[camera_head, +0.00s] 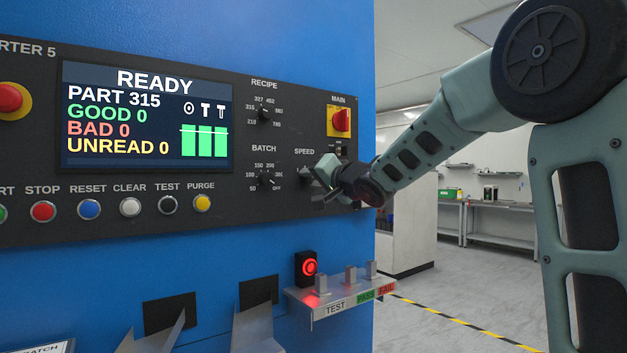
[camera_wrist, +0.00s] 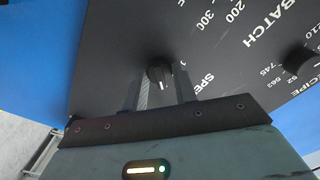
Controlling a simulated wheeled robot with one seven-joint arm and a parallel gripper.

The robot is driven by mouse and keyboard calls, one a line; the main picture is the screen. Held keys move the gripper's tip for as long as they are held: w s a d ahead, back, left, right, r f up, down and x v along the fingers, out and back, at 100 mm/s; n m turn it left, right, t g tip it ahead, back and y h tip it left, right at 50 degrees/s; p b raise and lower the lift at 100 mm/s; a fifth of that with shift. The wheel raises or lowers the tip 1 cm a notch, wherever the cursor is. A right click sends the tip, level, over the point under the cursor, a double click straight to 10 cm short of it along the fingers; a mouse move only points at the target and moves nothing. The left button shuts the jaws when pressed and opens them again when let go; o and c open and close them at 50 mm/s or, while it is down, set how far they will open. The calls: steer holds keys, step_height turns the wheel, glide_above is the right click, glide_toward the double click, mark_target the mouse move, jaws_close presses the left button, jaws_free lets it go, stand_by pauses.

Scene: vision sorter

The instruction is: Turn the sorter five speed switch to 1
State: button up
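The SPEED switch (camera_head: 305,172) is a small black rotary knob on the dark panel of sorter 5, under its SPEED label, partly covered by my gripper (camera_head: 318,182) in the head view. In the wrist view the black knob (camera_wrist: 158,73) with a white pointer line sits ahead of my gripper (camera_wrist: 162,86), between the two fingertips. The fingers are apart, one on each side of the knob, with a gap showing on the right; whether the left one touches is unclear. The dial numbers around the knob are too hidden to read.
The BATCH knob (camera_head: 266,180) is just left of the SPEED switch, and the RECIPE knob (camera_head: 265,114) is above it. The red MAIN switch (camera_head: 341,121) is at upper right. A screen (camera_head: 146,118) reads READY. A small shelf (camera_head: 340,296) juts out below.

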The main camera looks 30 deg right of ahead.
steer(key=shift+c, duration=1.3)
steer(key=n, duration=0.3)
steer(key=shift+n, duration=0.4)
steer(key=n+b, duration=0.1)
steer(key=n, duration=0.3)
steer(key=shift+f+n, duration=0.1)
steer(key=shift+n, duration=0.2)
steer(key=n+b, duration=0.1)
steer(key=n, duration=0.3)
steer(key=shift+b, duration=0.4)
steer(key=shift+n+b, duration=0.9)
steer(key=shift+n, duration=1.9)
